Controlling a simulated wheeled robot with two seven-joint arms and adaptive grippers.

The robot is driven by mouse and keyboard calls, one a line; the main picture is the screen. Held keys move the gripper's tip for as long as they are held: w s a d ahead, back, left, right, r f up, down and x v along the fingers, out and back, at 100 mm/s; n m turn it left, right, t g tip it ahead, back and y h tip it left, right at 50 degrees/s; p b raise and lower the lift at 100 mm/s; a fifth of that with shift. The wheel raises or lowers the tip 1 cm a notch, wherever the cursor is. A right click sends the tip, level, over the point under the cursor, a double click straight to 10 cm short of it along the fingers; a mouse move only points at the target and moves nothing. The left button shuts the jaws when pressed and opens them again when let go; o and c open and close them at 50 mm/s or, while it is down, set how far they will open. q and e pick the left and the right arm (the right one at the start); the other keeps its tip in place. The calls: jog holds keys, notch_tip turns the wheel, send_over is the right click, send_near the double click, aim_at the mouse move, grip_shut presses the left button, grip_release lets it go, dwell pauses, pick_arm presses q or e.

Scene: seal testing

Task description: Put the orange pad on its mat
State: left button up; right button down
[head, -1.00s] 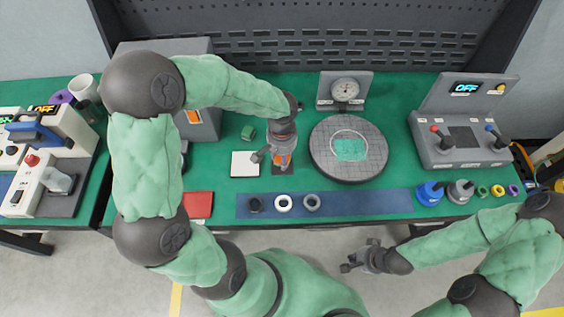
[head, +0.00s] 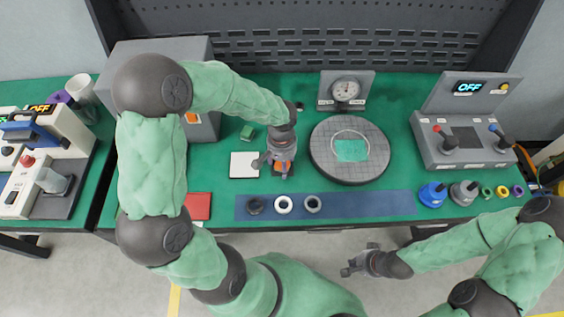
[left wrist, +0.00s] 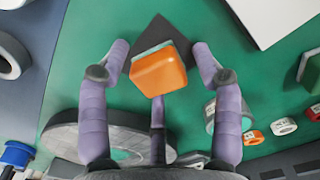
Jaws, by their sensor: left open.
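The orange pad (left wrist: 160,72), a small block with a pale green layer along one edge, sits between the fingers of my left gripper (left wrist: 160,52) in the left wrist view. The fingers are open and stand apart on both sides of it. A dark square mat (left wrist: 158,28) shows beyond and under the pad; I cannot tell whether the pad lies flat on it. In the head view my left gripper (head: 274,166) is low over the bench, and orange shows at its fingers. My right gripper (head: 359,262) is open and empty in front of the bench.
A white square (head: 244,165) lies left of the left gripper, a red one (head: 198,206) nearer the front. A round gridded plate (head: 330,168) stands to the right. A blue strip (head: 370,204) with rings runs along the front. A control box (head: 465,150) is further right.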

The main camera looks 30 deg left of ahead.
pick_arm(q)
notch_tip(320, 180, up, 12)
jog(key=p, duration=0.4)
jog(key=shift+r+p, duration=0.2)
jog(key=shift+p, duration=0.2)
